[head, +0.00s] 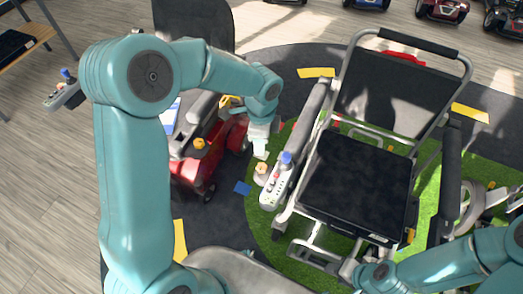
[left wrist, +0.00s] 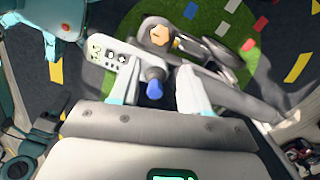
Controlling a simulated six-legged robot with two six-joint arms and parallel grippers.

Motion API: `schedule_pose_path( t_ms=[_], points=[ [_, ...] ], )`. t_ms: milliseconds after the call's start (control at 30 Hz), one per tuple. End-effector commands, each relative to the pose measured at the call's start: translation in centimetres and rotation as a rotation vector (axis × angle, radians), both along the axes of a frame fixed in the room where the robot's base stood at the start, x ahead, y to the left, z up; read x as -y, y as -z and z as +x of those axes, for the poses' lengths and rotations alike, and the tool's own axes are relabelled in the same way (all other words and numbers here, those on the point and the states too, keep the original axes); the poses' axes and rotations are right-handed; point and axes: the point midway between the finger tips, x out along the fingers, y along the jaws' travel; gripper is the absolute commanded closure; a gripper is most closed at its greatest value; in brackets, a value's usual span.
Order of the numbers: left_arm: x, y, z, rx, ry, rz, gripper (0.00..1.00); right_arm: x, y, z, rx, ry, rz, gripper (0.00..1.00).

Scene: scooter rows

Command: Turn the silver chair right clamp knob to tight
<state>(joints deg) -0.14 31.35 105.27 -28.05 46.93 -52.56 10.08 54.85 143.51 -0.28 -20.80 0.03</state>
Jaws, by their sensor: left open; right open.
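The silver chair (head: 358,185) has a black seat and back and stands right of centre in the head view. On its armrest at picture left is a grey control panel (head: 272,190) with a blue-topped joystick (head: 286,158). A small orange-tan clamp knob (head: 262,168) sits beside the panel; it also shows in the left wrist view (left wrist: 159,36), with a pale mark on its face. My left gripper (head: 261,150) is open, just above the knob in the picture. In the left wrist view the joystick (left wrist: 154,84) appears between its fingers. My right gripper (head: 361,268) is open, low by the chair's front.
A red scooter (head: 205,160) with a yellow-orange knob (head: 199,144) stands close to the left. Another control panel (head: 64,92) shows at far left. More scooters (head: 442,10) line the back. Green turf (head: 255,215) and dark floor lie around the chair.

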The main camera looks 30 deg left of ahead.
Motion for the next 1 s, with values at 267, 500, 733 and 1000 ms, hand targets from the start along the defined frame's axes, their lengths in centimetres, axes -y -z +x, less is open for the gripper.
schedule_pose_path(
  t_ms=[267, 500, 733, 1000],
  points=[
    [0.0, -3.0, 0.0, -0.001, 0.0, 0.0, 0.53, 0.0, -0.2, 0.0, 0.0, 0.0, 0.0, 0.57],
    [0.0, -3.1, 0.0, -0.001, 0.0, 0.0, 0.53, 0.0, -0.2, 0.0, 0.0, 0.0, 0.0, 0.57],
    [0.0, -3.0, 0.0, -0.001, 0.0, 0.0, 0.53, 0.0, -0.2, 0.0, 0.0, 0.0, 0.0, 0.57],
    [0.0, -3.0, -0.1, -0.001, -0.001, 0.0, 0.53, 0.0, -0.2, 0.0, 0.0, 0.0, 0.0, 0.57]
  ],
)
